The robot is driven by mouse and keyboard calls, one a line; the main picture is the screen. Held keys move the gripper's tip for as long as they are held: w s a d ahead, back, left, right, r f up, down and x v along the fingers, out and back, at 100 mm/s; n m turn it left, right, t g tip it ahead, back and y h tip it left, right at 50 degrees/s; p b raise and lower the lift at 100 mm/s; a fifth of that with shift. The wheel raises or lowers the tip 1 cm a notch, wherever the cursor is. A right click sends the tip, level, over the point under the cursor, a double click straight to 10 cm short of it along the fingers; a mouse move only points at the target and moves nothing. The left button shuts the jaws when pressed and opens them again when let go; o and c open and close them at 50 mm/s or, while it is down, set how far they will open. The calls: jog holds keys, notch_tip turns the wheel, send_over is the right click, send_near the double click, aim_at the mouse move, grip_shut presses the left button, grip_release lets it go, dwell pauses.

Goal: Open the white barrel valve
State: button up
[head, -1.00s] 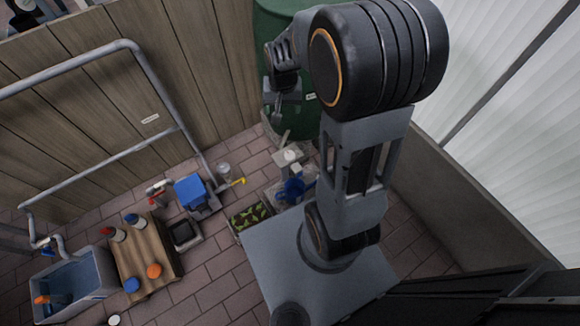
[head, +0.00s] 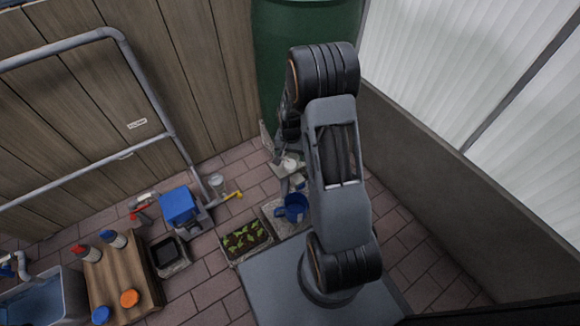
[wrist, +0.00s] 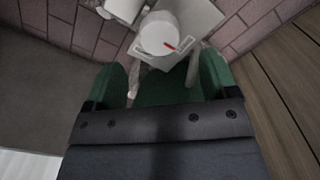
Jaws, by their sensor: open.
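The green barrel (head: 275,50) stands at the back, partly hidden behind my arm in the head view. It also shows behind the jaws in the wrist view (wrist: 165,92). A white round piece with a red mark (wrist: 158,34) sits just beyond the fingertips, on a pale grey plate (wrist: 196,18); I cannot tell whether it is the barrel valve. A white piece also shows in the head view (head: 290,163), below the barrel. My gripper (wrist: 163,72) is open, with nothing visible between its fingers. In the head view it is mostly hidden by my arm.
A blue mug (head: 294,208) and a seedling tray (head: 246,240) stand below the barrel. A blue-topped device (head: 179,206) and a wooden crate (head: 122,280) with bottles stand left. A pipe frame (head: 150,85) runs along the wooden fence. A low wall (head: 420,170) stands right.

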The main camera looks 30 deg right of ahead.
aim_at(290, 164)
jog(key=shift+f+b, duration=1)
jog(key=shift+f, duration=2)
jog(key=c, duration=0.9)
